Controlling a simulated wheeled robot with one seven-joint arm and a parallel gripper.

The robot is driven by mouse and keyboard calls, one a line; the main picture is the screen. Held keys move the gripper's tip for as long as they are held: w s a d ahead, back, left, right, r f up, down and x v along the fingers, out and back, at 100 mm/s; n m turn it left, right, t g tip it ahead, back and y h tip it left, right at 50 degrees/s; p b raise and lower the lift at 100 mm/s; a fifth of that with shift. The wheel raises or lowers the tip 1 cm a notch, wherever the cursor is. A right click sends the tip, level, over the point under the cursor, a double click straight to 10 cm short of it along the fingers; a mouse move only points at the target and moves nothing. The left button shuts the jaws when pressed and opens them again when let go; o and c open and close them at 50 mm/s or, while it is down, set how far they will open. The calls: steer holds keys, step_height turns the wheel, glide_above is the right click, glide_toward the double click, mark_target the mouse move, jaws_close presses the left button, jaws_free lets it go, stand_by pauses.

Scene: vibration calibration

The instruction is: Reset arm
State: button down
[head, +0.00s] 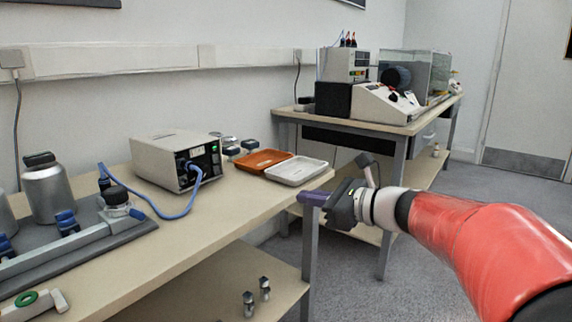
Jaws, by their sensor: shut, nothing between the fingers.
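My gripper (313,198) is at the end of my red arm, which reaches in from the lower right. It has purple fingers that point left, close to the front right corner of the near bench (235,200). The fingers are together with nothing visible between them. The gripper appears in front of the bench edge; I cannot tell its exact distance from it.
On the near bench stand a white box instrument (178,160) with a blue cable, an orange tray (262,161), a white tray (296,170) and a metal canister (46,190). A second bench (350,122) holds larger equipment. Open floor (330,262) lies below my gripper.

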steer(key=s+f+n+g+h+p, duration=0.1)
steer(key=s+f+n+g+h, duration=0.15)
steer(key=s+n, duration=0.45)
steer(key=s+f+n+g+h+p, duration=0.15)
steer(key=s+f+n+h, duration=0.3)
steer(key=s, duration=0.55)
steer(key=s+d+f+n+h+p, duration=0.1)
steer(key=s+d+f+n+h, duration=0.3)
steer(key=s+d+n, duration=0.5)
steer(key=shift+s+d+f+n+t+h, duration=0.3)
steer(key=shift+d+n+h, duration=0.35)
steer(key=shift+n+h, duration=0.55)
